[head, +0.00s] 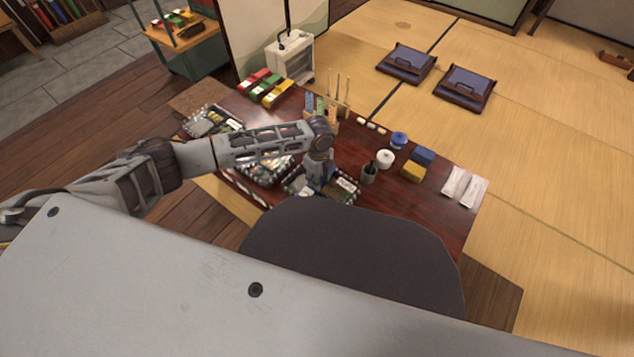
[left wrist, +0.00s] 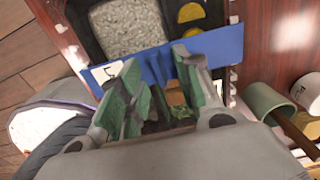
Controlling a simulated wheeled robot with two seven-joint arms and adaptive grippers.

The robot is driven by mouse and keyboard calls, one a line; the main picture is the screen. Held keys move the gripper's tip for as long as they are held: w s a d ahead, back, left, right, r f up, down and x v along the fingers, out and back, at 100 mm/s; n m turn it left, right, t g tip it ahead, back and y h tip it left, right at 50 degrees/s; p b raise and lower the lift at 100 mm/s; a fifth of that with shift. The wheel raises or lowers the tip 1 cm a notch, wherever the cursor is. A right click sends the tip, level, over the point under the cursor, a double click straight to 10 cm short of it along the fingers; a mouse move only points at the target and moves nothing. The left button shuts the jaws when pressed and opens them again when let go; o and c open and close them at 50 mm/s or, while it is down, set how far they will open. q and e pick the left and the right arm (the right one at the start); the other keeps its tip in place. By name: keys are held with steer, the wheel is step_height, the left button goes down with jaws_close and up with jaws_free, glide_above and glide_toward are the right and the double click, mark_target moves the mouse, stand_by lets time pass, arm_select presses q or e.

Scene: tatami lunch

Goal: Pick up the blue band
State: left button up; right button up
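The blue band (left wrist: 222,45) lies across a black bento tray (left wrist: 88,32) in the left wrist view. A white label with a dark mark sits at its left end. The tray holds grey speckled rice and yellow pieces. My left gripper (left wrist: 152,72) has green-padded fingers, spread apart, with the middle of the band showing between and beyond their tips. I cannot tell whether the fingers touch it. In the head view my left gripper (head: 318,185) points down over the front bento tray (head: 346,197) and hides most of the band. My right gripper is not in view.
Other bento trays (head: 212,122) lie to the left. A white round container (head: 385,159), blue and yellow blocks (head: 413,172) and white rolled towels (head: 465,186) are further right.

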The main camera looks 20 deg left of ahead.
arm_select(q)
steer(key=shift+c, duration=0.3)
jaws_close()
steer(key=shift+r, duration=0.15)
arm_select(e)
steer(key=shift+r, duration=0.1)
arm_select(q)
steer(key=shift+r+p, duration=0.5)
steer(key=shift+r, duration=0.35)
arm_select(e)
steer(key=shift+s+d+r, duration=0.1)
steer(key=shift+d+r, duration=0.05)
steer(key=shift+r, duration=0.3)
arm_select(q)
step_height(320, 180, up, 6)
steer(key=p, duration=0.2)
steer(key=shift+p, duration=0.4)
steer(key=shift+r+p, duration=0.35)
steer(key=shift+r, duration=0.65)
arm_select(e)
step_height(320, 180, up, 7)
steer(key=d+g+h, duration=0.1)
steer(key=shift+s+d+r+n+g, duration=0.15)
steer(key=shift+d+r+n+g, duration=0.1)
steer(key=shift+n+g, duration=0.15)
